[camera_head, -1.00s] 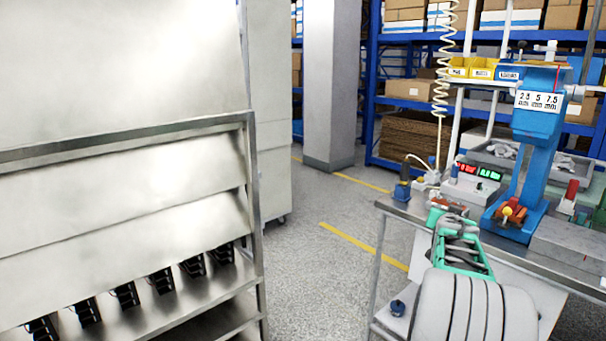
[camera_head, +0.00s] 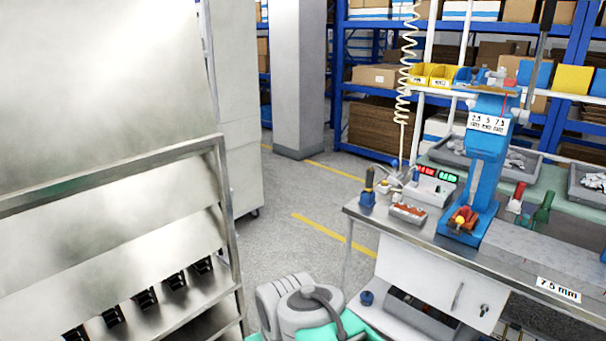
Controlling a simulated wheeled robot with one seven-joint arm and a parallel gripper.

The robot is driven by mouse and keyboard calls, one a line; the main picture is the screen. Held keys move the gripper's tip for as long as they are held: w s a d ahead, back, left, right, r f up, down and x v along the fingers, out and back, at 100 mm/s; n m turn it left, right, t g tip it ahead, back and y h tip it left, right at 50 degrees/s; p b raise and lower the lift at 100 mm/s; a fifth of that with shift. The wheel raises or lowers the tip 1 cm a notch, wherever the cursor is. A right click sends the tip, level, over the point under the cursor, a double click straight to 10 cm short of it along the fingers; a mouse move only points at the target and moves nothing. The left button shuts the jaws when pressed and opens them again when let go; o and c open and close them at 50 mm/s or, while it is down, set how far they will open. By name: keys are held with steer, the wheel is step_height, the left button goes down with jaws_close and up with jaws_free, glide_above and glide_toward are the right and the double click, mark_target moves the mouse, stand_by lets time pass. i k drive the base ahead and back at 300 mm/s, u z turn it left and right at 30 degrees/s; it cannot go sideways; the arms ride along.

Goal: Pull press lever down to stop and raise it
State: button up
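The blue press (camera_head: 487,165) stands on the workbench at the right, with a white number scale on its upper front. A dark bar (camera_head: 541,62), which looks like the press lever, rises steeply beside the right of the press head and runs out of the top of the picture. An orange and red fixture with a yellow tip (camera_head: 462,219) sits at the press foot. Grey and teal parts of my arm show at the bottom centre, well below and left of the press. My gripper's fingers are not visible.
The steel workbench (camera_head: 419,235) carries a unit with red and green displays (camera_head: 434,185), a screwdriver-like tool (camera_head: 368,187) and grey parts trays (camera_head: 588,185). A metal rack (camera_head: 228,200) stands close at the left. Floor is open between rack and bench.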

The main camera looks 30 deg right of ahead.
mark_target(548, 13)
steer(key=z, duration=1.9)
